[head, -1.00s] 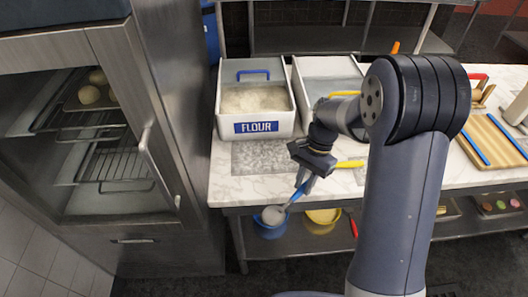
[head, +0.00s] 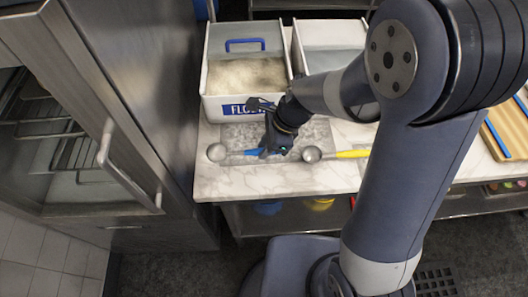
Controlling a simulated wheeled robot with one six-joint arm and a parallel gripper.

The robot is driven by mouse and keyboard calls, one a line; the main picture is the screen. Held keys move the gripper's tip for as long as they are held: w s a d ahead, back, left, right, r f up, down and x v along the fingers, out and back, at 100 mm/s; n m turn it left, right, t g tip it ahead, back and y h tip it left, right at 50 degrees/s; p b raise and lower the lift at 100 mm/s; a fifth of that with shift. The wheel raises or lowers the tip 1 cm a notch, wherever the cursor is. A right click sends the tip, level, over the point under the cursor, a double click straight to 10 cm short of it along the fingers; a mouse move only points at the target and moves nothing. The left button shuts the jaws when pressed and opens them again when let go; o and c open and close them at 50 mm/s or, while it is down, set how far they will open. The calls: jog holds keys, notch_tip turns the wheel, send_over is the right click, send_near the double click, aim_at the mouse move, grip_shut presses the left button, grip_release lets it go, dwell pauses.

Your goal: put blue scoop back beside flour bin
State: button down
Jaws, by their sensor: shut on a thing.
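The blue scoop (head: 217,152) has a round metal bowl and a blue handle. It is at the grey mat (head: 236,133) in front of the flour bin (head: 209,104), bowl pointing left. My gripper (head: 266,152) is shut on its blue handle. I cannot tell whether the scoop touches the mat. The flour bin is white, holds pale flour, and has a blue handle inside; its FLOUR label is partly hidden by my gripper.
A yellow-handled scoop (head: 345,154) lies just right of my gripper. A second white bin (head: 322,59) stands right of the flour bin. A steel cabinet (head: 150,150) stands close on the left. The marble counter's front strip (head: 270,182) is clear.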

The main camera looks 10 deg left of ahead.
jog(key=shift+f, duration=1.85)
jog(key=shift+f, duration=0.15)
jog(key=c, duration=1.3)
grip_release()
jog(key=shift+o, duration=0.2)
jog(key=v, duration=1.2)
